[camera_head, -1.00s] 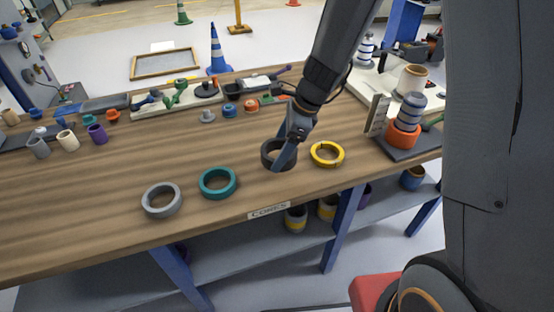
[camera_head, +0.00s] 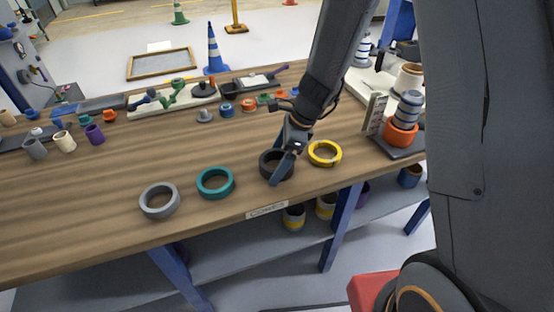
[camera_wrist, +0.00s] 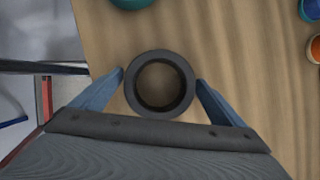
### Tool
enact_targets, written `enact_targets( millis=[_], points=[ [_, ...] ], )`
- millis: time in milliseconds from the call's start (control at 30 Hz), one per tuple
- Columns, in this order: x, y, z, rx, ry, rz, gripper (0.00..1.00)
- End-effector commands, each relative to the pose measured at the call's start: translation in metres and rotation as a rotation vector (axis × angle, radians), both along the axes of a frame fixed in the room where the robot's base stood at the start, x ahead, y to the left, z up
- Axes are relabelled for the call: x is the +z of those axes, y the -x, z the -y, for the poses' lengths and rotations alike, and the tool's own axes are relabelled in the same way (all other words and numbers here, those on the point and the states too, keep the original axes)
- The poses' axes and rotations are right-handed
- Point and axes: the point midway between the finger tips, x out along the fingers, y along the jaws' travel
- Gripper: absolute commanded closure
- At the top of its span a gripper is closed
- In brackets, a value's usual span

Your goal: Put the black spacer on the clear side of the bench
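The black spacer (camera_head: 264,164) is a thick dark ring lying flat near the front edge of the wooden bench (camera_head: 80,215). In the wrist view the black spacer (camera_wrist: 186,102) lies between my two blue fingers. My gripper (camera_head: 278,172) is low over the spacer, with one finger in front of the ring. In the wrist view my gripper (camera_wrist: 160,77) is open around the spacer, with only a sliver of room at each side. Contact is hard to tell.
A yellow ring (camera_head: 324,154) lies close to the right. A teal ring (camera_head: 202,186) and a grey ring (camera_head: 148,208) lie to the left. An orange-based roller stack (camera_head: 401,134) stands at right. Small cups and spools line the back. Bare wood lies at front left.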

Motion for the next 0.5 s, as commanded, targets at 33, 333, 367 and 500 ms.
enact_targets(
  millis=[33, 333, 367, 500],
  points=[
    [0.0, 0.0, 0.0, 0.0, 0.0, 0.0, 0.06],
    [0.012, -0.001, 0.003, -0.001, -0.001, 0.004, 0.06],
    [0.016, -0.001, 0.005, -0.001, -0.001, 0.004, 0.06],
    [0.041, 0.0, 0.015, 0.0, 0.0, 0.005, 0.06]
  ],
)
